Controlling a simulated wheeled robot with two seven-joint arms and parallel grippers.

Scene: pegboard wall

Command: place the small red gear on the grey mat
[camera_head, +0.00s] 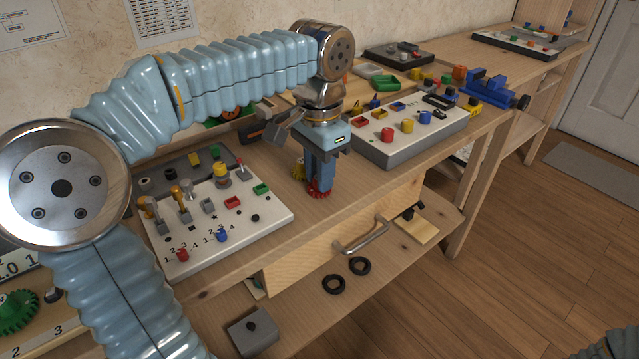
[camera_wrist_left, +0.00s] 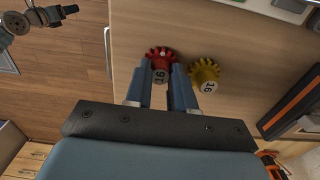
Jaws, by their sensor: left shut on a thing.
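My left gripper (camera_head: 319,185) points down over the wooden tabletop and is shut on the small red gear (camera_head: 318,193). In the left wrist view the red gear (camera_wrist_left: 160,56), marked 16, sits between the two blue fingertips. Its height above the wood is small, and I cannot tell whether it touches. A yellow gear (camera_wrist_left: 204,72), also marked 16, is beside the right finger. A grey mat (camera_head: 598,172) lies on the floor near the door; I cannot make out another for certain. What appears to be my right gripper (camera_wrist_left: 52,14) is far off in the left wrist view, its jaws unclear.
A white panel with switches (camera_head: 262,226) stands left of my left gripper, and a grey-sided panel with coloured buttons (camera_head: 385,155) stands right. A blue vise (camera_head: 487,88) is farther right. A drawer handle (camera_head: 362,238) juts out below the front edge. Black rings (camera_head: 333,284) lie on the lower shelf.

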